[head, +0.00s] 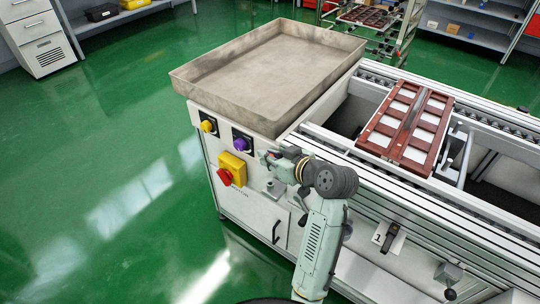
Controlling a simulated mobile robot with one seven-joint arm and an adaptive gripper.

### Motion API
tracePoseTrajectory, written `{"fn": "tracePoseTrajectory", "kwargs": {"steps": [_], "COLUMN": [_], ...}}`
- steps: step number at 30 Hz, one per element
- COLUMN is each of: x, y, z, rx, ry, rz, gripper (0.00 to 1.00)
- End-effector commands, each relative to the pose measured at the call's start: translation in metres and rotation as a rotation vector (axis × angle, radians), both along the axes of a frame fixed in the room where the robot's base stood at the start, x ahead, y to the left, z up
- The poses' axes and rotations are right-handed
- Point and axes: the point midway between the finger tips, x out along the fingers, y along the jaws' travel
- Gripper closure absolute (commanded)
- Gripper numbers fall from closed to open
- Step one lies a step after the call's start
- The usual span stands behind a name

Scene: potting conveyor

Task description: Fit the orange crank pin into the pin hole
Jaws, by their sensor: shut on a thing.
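My gripper (268,157) is at the end of my arm, in front of the cabinet's front panel, just right of the purple knob (240,143). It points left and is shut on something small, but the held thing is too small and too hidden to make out. I cannot pick out the orange crank pin by its colour. A black crank-like handle (390,237) sits on a white plate marked 1 on the conveyor's side, right of my arm and well apart from the gripper. I cannot make out the pin hole.
The cabinet panel also carries a yellow knob (208,125) and a yellow box with a red button (225,176). An empty grey tray (270,75) tops the cabinet. A brown mould tray (408,122) lies on the conveyor (480,125). Green floor is clear at left.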

Motion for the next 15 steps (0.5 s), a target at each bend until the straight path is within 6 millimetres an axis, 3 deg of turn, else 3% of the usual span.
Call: {"fn": "tracePoseTrajectory", "kwargs": {"steps": [15], "x": [0.000], "y": [0.000], "z": [-0.034], "rx": [0.000], "ry": [0.000], "rz": [-0.001], "gripper": [1.00]}}
